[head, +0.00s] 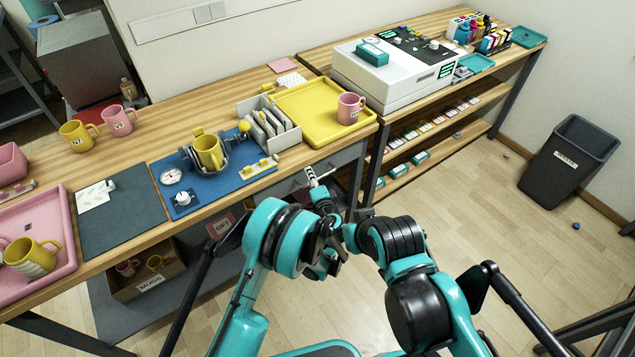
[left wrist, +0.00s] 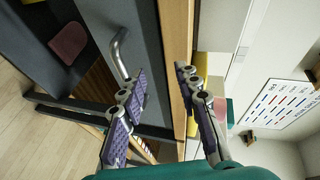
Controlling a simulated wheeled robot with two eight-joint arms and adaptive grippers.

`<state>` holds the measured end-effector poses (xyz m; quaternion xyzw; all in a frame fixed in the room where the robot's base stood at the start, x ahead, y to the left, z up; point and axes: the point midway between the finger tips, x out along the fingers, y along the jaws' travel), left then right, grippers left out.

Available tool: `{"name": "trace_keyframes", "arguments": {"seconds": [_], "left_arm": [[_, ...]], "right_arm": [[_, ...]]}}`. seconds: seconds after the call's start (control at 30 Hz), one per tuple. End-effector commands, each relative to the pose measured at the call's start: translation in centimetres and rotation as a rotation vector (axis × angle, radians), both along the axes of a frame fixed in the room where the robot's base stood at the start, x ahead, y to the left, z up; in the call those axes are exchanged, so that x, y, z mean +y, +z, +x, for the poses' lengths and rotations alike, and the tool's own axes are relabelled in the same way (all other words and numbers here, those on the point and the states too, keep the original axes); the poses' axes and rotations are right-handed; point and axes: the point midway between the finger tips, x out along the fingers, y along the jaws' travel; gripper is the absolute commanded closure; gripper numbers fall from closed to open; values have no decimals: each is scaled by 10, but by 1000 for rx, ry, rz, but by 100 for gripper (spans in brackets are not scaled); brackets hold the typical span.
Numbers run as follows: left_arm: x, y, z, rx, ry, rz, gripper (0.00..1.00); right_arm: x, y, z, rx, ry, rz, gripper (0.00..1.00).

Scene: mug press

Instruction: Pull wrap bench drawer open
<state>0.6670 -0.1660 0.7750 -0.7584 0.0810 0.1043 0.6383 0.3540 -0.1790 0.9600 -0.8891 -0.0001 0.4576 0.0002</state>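The drawer (head: 347,157) is a grey front just under the wooden edge of the bench, and it looks shut. In the left wrist view the grey drawer front (left wrist: 146,55) carries a curved metal bar handle (left wrist: 121,50). My left gripper (head: 318,178) is at the drawer front, below the bench edge. In the left wrist view the left gripper (left wrist: 160,82) is open, its purple-padded fingers wide apart. One finger is close to the lower end of the handle; the handle is not between the fingers. My right gripper is largely hidden among the arm links near the middle of the head view.
A yellow tray (head: 302,122) with a pink mug (head: 351,108) stands on the bench above the drawer. A white machine (head: 385,80) stands on the bench at right. A box of mugs (head: 148,277) sits on the lower shelf at left.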

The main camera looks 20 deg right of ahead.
Motion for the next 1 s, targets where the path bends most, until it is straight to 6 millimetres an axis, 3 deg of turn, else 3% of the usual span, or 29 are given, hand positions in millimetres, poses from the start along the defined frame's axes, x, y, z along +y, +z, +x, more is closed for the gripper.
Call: {"name": "trace_keyframes", "arguments": {"seconds": [0.2,0.33,0.73,1.0], "left_arm": [[-32,-44,-18,-61,-69,69,68],[-37,-53,-19,-78,-82,86,68],[-40,-66,38,-77,-82,85,68],[-41,-67,55,-77,-83,86,68]], "right_arm": [[0,-7,0,0,0,0,100],[0,-9,0,0,0,0,100],[0,-29,0,0,0,0,100],[0,-33,0,0,0,0,100]]}}
